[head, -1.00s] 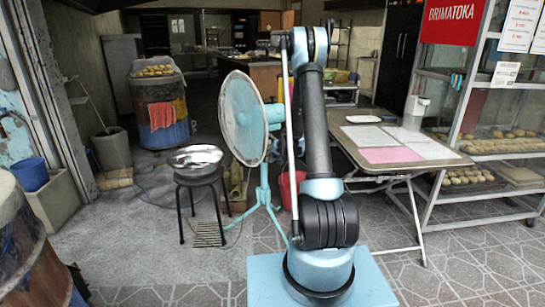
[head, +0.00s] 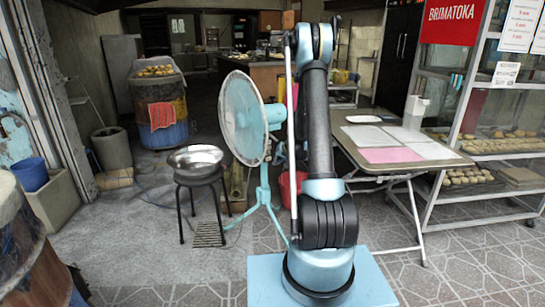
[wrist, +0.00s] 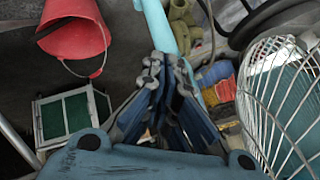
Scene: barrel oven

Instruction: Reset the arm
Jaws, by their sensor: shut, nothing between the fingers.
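My arm (head: 316,120) stands nearly upright on its light blue base in the head view, its top link folded over. In the wrist view my gripper (wrist: 168,65) points away from the camera with its fingertips together and nothing between them. In the head view the gripper is mostly hidden behind the arm; a small dark blue part shows between the fan and the arm. The fan's wire guard (wrist: 275,100) lies to the right of the gripper in the wrist view. Its light blue pole (wrist: 158,25) passes beyond the fingertips.
The fan (head: 243,118) stands close left of my arm. A metal bowl (head: 196,158) rests on a black stool. A red bucket (wrist: 75,30) is at the wrist view's upper left. A folding table (head: 345,150) with papers and a bread rack (head: 455,145) stand right.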

